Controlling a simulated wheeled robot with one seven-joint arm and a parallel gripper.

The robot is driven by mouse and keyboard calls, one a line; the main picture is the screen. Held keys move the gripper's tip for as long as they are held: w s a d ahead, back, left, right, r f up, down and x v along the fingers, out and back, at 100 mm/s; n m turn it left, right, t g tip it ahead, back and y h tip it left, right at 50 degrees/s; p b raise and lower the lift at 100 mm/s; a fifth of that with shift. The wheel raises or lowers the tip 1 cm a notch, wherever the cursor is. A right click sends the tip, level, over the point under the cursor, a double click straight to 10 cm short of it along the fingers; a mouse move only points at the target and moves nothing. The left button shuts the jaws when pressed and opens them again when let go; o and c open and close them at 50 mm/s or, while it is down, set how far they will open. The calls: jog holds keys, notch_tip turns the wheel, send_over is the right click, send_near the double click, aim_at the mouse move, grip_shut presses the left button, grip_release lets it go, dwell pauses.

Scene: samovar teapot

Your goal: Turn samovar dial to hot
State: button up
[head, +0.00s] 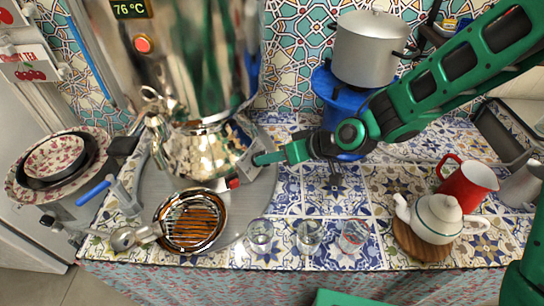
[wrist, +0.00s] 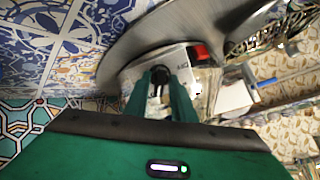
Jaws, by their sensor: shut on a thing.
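The samovar (head: 195,60) is a tall, shiny metal urn at the left of the counter, with a display (head: 130,9) reading 76 °C and a round red button (head: 143,44). My gripper (head: 255,160) reaches in from the right to the samovar's lower right side. In the wrist view my gripper (wrist: 160,92) is shut on a small dark knob, the dial (wrist: 160,73), in front of a pale plate with small marks (wrist: 178,65). A red patch (wrist: 203,52) lies to the right of the dial. In the head view the dial is hidden by my gripper, and its exact setting cannot be read.
A round drip tray (head: 192,222) sits below the samovar. Clear glasses (head: 309,236) stand along the counter's front. A white teapot (head: 438,217) and red pitcher (head: 468,187) are at right. A grey pot (head: 368,48) stands on a blue stand behind my arm.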

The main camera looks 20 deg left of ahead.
jog(key=shift+w+d, duration=0.15)
jog(key=o, duration=0.7)
jog(key=shift+o, duration=0.2)
jog(key=v, duration=1)
jog(key=shift+d+r, duration=0.15)
jog(key=shift+d, duration=0.1)
